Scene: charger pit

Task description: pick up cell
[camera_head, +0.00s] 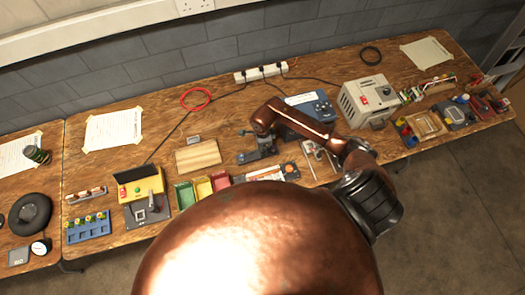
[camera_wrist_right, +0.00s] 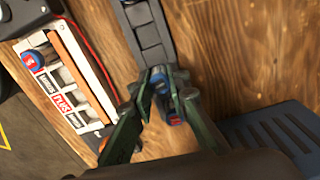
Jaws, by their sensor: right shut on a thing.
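My right gripper (camera_wrist_right: 163,96) has dark green fingers and is shut on a blue cell (camera_wrist_right: 159,76). The fingers partly hide the cell, and blue and red also show lower between them. A dark rack with square slots (camera_wrist_right: 148,32) lies just beyond the fingertips; I cannot tell whether the cell touches it. A white tray (camera_wrist_right: 84,82) to the left in the wrist view holds another blue-ended cell (camera_wrist_right: 33,61). In the head view my right gripper (camera_head: 258,152) is small, low over the middle of the bench. My left gripper is not in view.
The wooden bench (camera_head: 110,170) carries small coloured bins (camera_head: 203,187), a yellow box (camera_head: 141,188), a wooden block (camera_head: 198,157) and a grey power unit (camera_head: 367,102). A slotted dark blue case (camera_wrist_right: 275,135) is close right of the gripper. My copper arm hides the bench's front middle.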

